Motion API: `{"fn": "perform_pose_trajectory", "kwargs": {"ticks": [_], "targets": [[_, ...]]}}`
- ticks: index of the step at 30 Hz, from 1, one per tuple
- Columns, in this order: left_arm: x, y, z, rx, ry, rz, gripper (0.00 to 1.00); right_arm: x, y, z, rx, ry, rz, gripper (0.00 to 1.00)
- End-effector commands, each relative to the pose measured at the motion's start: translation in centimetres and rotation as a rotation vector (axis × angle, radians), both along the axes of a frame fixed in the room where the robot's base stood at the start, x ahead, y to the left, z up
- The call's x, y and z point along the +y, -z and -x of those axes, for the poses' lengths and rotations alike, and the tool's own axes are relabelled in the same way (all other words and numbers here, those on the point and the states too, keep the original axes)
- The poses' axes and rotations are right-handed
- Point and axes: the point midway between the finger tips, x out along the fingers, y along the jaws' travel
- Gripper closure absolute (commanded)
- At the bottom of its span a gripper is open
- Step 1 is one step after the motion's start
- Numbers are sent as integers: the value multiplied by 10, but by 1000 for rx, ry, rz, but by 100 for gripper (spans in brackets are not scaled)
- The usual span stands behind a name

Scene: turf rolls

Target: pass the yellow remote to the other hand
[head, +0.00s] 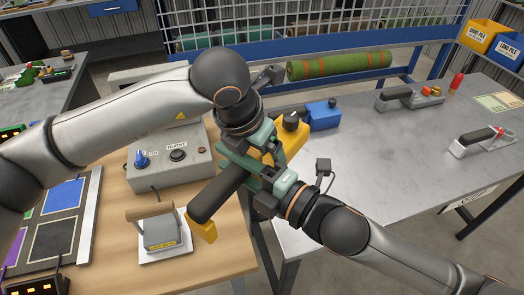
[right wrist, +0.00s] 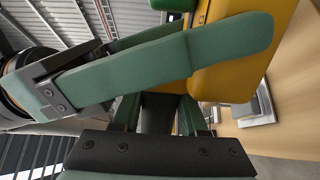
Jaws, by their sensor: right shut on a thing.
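The yellow remote (head: 289,131) has a yellow body with a black knob, a long black grip and a yellow foot. It is held slanting in the air, and its yellow body also fills the upper right of the right wrist view (right wrist: 228,82). My right gripper (head: 256,172), from the lower right, is shut on the remote near its middle. My left gripper (head: 266,146) comes from above and is right at the remote, close to the right gripper. The fingers overlap, and I cannot tell whether the left ones grip it.
A grey control box (head: 170,158) and a grey block with a wooden handle (head: 160,232) are on the wooden bench below left. A blue box (head: 323,115) and grey hand tools (head: 408,98) are on the metal table. A green turf roll (head: 338,65) lies behind.

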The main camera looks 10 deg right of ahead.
Motion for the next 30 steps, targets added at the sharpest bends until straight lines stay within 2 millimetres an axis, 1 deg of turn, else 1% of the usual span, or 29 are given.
{"fn": "perform_pose_trajectory", "kwargs": {"ticks": [1, 2, 17, 18, 19, 27, 30], "targets": [[-3, 0, 4, 5, 10, 4, 34, 0, -2, 0, -7, -1, -2, 100], [-3, 0, 4, 6, 11, 5, 37, 0, -2, 0, -7, -1, -2, 100], [-5, 0, 7, 9, 18, 8, 93, 0, -2, -1, -6, 0, -1, 100], [-6, -2, 7, 6, 19, 11, 98, 0, -2, -1, -6, 0, -1, 56], [-6, -2, 6, 5, 19, 10, 100, 0, -2, -1, -6, 0, -1, 52], [-3, -2, 4, 3, 10, 7, 100, 0, -1, -1, -2, 0, -1, 23], [-3, -1, 3, 3, 9, 6, 100, 0, 0, 0, -1, 0, 0, 23]]}}
